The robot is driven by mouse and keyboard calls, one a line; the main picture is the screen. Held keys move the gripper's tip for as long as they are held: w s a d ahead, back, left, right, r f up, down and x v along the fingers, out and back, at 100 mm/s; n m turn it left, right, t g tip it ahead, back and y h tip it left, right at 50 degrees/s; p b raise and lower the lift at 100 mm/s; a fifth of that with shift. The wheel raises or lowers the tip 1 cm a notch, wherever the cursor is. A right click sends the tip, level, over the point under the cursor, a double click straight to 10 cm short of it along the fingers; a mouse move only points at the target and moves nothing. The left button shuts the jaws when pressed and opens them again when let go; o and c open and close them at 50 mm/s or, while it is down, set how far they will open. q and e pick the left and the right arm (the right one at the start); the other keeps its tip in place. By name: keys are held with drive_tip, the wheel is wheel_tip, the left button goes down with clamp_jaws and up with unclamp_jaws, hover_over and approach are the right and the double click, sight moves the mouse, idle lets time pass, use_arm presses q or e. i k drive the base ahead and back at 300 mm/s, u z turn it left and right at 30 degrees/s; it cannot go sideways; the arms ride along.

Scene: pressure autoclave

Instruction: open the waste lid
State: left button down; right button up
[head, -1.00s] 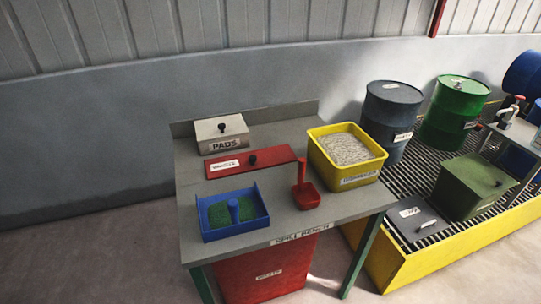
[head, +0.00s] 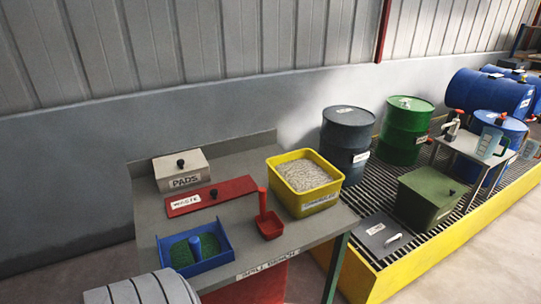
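The waste lid (head: 237,187) is a flat red plate with a white label reading WASTE and a black knob (head: 213,194). In the head view it lies flat on the grey spill bench (head: 325,222), left of centre, with no visible gap beneath it. Under the bench's front edge part of a red bin (head: 262,284) shows; its inside is hidden. Neither of my grippers is in view.
A yellow-edged grating (head: 395,270) with drums lies right of the bench.

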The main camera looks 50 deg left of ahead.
sight(189, 202)
drive_tip(key=z, duration=0.1)
drive_tip(key=k, duration=0.85)
drive_tip(key=u, duration=0.95)
drive_tip(key=i, duration=0.25)
